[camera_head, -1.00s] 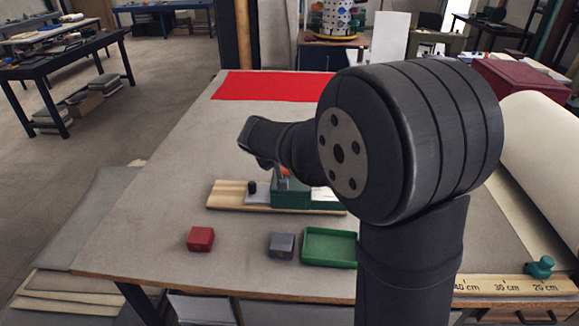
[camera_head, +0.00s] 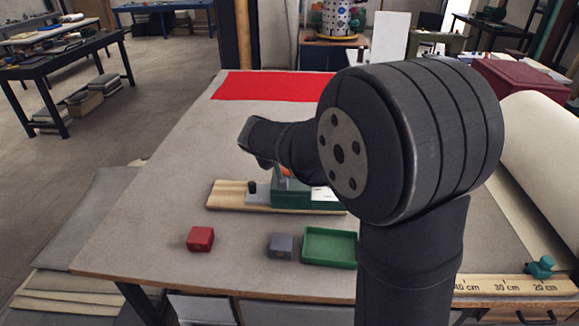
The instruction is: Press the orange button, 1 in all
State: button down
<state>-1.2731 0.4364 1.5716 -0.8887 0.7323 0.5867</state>
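A small patch of orange (camera_head: 286,171) shows beside my gripper, above a green box (camera_head: 291,197) on a wooden board (camera_head: 229,195). It looks like the orange button, but most of it is hidden. My gripper (camera_head: 283,178) points down at the green box, right by the orange patch. Its fingers are mostly hidden behind my own arm, so I cannot tell if they are open or shut, or if they touch the button. A black knob (camera_head: 252,187) stands on the board left of the green box.
A red block (camera_head: 200,239), a grey block (camera_head: 281,246) and a green tray (camera_head: 329,248) lie in front of the board. A red cloth (camera_head: 272,87) lies at the table's far edge. The table's left part is clear. A cream roll (camera_head: 545,165) lies at the right.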

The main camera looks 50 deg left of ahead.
jog(key=shift+f, duration=0.1)
dwell(0.7)
jog(key=shift+f, duration=0.35)
jog(key=shift+f, duration=0.85)
dwell(0.9)
jog(key=shift+r, duration=1.25)
jog(key=shift+r, duration=0.1)
jog(key=shift+r, duration=2.45)
jog(key=shift+f, duration=0.15)
jog(key=shift+r, duration=1.85)
